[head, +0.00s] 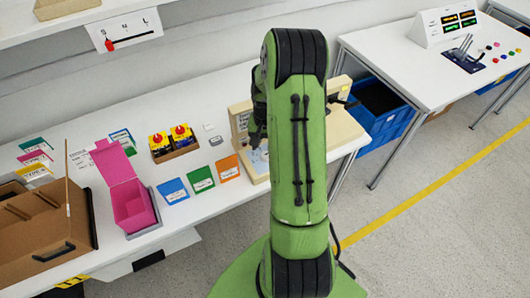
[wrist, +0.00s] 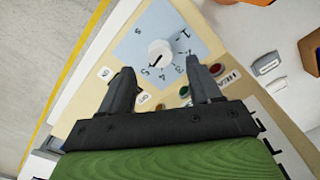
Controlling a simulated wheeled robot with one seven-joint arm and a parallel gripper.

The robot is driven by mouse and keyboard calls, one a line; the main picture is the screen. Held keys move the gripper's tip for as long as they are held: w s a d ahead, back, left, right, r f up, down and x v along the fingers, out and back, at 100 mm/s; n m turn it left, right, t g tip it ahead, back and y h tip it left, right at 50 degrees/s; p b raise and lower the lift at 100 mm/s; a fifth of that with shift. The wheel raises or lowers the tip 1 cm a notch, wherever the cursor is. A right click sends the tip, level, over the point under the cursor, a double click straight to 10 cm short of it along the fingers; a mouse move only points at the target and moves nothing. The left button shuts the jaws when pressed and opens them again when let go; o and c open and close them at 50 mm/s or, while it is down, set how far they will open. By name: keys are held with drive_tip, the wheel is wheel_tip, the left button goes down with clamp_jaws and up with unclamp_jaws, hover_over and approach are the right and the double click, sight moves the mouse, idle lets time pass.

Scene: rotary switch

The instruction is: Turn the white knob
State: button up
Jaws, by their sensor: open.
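The white knob (wrist: 160,54) shows in the wrist view, a round knob with a dark pointer mark. It sits on a light blue dial plate (wrist: 137,42) with numbers around it, on a beige panel (wrist: 95,78). My gripper (wrist: 160,76) is open, its two dark fingers apart on either side below the knob in the picture. I cannot tell whether either finger touches the panel. In the head view my green arm covers most of the beige panel (head: 343,128), and the knob is hidden there.
Red (wrist: 215,69) and green (wrist: 184,91) buttons sit near the right finger. In the head view, blue, green and orange cards lie left of the panel, with a pink box (head: 131,205) and a brown box (head: 40,225) farther left. A blue crate (head: 385,128) stands right of the table.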

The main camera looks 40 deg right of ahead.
sight(265, 154)
wheel_tip(265, 154, down, 4)
drive_tip(key=shift+f, duration=0.1)
drive_tip(key=c, duration=1)
drive_tip(key=shift+c, duration=0.2)
